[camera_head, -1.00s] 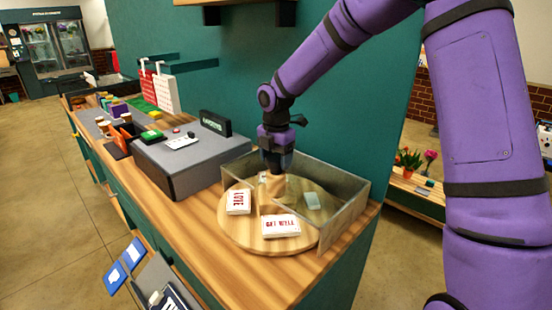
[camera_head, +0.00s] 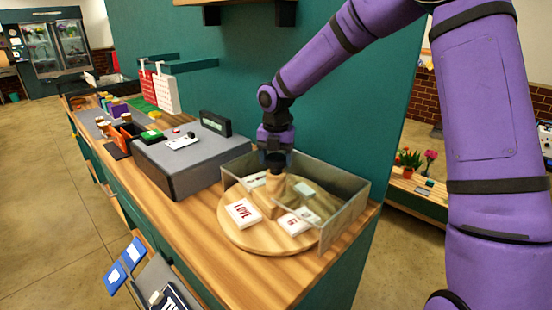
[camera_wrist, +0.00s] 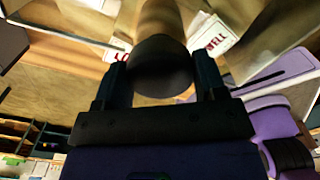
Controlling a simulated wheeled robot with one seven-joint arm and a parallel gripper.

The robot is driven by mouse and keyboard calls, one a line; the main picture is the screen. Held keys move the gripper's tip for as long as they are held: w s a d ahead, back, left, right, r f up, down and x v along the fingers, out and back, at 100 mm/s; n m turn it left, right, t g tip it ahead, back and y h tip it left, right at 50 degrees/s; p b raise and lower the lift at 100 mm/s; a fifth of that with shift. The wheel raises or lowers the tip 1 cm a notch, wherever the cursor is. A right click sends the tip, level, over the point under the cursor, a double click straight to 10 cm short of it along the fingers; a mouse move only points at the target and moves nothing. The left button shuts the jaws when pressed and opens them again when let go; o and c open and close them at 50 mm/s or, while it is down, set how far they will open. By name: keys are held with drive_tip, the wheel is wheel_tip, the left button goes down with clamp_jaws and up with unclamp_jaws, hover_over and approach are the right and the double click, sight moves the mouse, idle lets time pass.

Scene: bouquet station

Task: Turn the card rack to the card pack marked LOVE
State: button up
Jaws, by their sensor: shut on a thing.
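The card rack is a round wooden turntable (camera_head: 250,238) on the counter with a wooden post (camera_head: 275,187) at its centre. My gripper (camera_head: 275,163) points down at the post top. In the wrist view my gripper (camera_wrist: 163,78) is shut on the dark knob (camera_wrist: 160,62) of the post. The white card pack marked LOVE (camera_head: 242,213) in red lies at the front left, outside the clear guard. The GET WELL pack (camera_head: 299,221) lies at the front right, partly behind the guard's clear panel. It also shows in the wrist view (camera_wrist: 215,38).
A clear walled guard (camera_head: 347,210) stands around the rack's back and right side. A grey box (camera_head: 175,165) with a dark sign (camera_head: 215,123) stands on the counter to the left. A teal wall rises behind.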

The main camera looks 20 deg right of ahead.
drive_tip(key=shift+w+r+n, duration=0.1)
drive_tip(key=shift+n, duration=0.9)
drive_tip(key=o, duration=1.3)
wheel_tip(320, 180, up, 11)
drive_tip(key=shift+f, duration=0.15)
